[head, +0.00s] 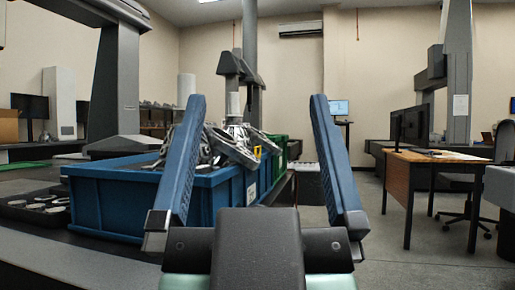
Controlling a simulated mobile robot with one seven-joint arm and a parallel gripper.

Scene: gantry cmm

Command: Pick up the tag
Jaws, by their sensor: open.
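My gripper (257,100) is in the head view, its two long blue fingers wide apart with nothing between them. Between the fingers, farther back, a small yellow piece (257,152) shows at the right end of the metal parts in a blue crate; I cannot tell whether it is the tag. A small pale label (251,190) is on the crate's right side. No other thing that is clearly a tag shows. The left finger covers part of the crate and its contents.
The blue crate (105,205) full of metal parts (232,145) stands on a dark table, with a dark tray of round parts (42,207) at left. A green crate (280,150) is behind. A wooden desk (425,175) and chair (475,180) stand right; open floor lies between.

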